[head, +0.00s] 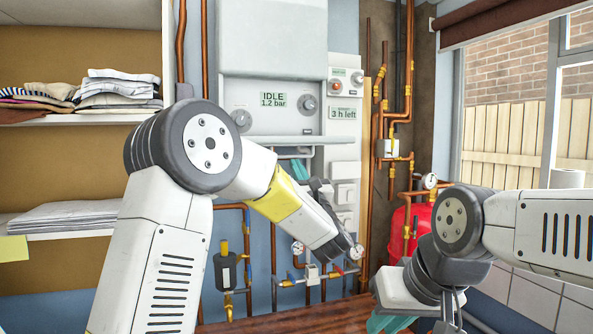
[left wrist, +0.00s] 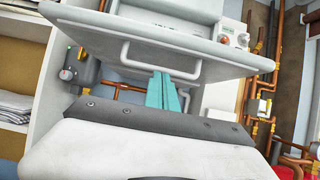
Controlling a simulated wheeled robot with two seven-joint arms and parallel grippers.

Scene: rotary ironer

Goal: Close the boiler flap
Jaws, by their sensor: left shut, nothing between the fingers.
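The boiler (head: 270,45) hangs on the wall, its display reading "IDLE 1.2 bar". In the left wrist view, a pale panel with a U-shaped handle, which looks like the boiler flap (left wrist: 215,55), spans the top. Its handle bar (left wrist: 125,52) faces me. My left gripper (head: 300,169) is shut and empty at the boiler's lower front; its teal fingers (left wrist: 168,92) overlap the handle's lower side in the wrist view. I cannot tell if they touch it. My arm hides part of the boiler's underside. My right gripper (head: 390,323) is low at the right, mostly cut off.
Copper pipes with valves and gauges (head: 300,250) run below and right of the boiler. A red tank (head: 398,232) stands behind my right arm. Shelves with folded cloths (head: 118,88) are at the left. A brown wooden surface (head: 290,318) lies at the bottom.

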